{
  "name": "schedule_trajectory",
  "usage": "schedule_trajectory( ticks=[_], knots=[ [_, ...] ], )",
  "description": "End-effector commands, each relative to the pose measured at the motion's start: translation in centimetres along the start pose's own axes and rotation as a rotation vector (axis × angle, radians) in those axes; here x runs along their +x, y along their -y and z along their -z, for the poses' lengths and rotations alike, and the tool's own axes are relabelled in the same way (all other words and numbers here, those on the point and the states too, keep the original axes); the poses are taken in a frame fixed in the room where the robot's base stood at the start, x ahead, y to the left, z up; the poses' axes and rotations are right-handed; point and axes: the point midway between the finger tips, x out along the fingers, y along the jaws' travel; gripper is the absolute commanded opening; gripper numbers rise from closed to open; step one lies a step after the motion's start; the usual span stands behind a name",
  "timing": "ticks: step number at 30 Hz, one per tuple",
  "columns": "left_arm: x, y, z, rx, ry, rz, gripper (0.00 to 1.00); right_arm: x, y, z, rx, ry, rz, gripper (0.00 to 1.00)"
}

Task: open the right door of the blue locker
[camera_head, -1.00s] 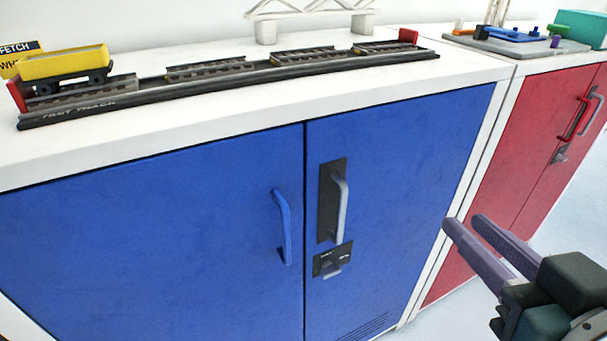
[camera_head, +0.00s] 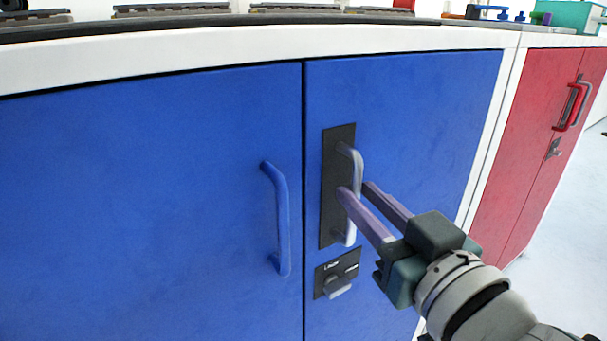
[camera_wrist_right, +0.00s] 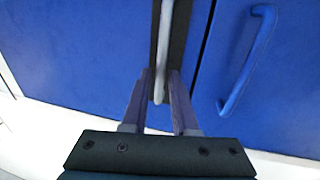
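The blue locker has a left door (camera_head: 150,200) and a right door (camera_head: 420,110), both closed flush with a dark seam between them. The right door carries a pale grey upright bar handle (camera_head: 353,160) on a dark plate (camera_head: 337,150). Below it sits a small dark latch plate with a grey knob (camera_head: 338,284). My right gripper (camera_head: 357,188) is at the handle, its purple fingers on either side of the bar. In the right wrist view the handle (camera_wrist_right: 163,45) runs between the fingers, which look apart with narrow gaps. My left gripper is not in view.
The left door has a blue handle (camera_head: 282,220) close to my right gripper. A red locker (camera_head: 530,140) stands to the right. The white top (camera_head: 200,58) above holds track pieces. Floor shows at the right.

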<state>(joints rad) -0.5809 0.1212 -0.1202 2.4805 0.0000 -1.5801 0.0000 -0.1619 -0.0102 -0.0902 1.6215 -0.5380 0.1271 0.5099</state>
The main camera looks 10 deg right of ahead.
Motion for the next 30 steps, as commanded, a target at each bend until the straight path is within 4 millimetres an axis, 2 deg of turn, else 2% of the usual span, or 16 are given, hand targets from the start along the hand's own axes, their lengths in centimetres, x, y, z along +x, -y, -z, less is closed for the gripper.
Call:
schedule_trajectory(
  ticks=[3, 6, 15, 22, 30],
  knots=[
    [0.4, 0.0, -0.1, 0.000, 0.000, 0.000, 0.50, 1.4, 0.0, -0.1, 0.000, -0.001, 0.000, 0.27],
    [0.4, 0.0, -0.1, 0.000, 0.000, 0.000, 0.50, 2.0, 0.0, -0.1, 0.000, -0.001, 0.000, 0.27],
    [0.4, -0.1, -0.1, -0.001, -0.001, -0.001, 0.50, 2.2, 0.0, -0.1, 0.000, 0.001, 0.000, 0.27],
    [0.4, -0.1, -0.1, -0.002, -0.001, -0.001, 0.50, 2.2, 0.0, -0.1, 0.000, 0.001, 0.000, 0.01],
    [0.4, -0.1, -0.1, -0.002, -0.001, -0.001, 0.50, 2.2, 0.0, -0.1, 0.000, 0.001, -0.001, 0.00]
  ],
)
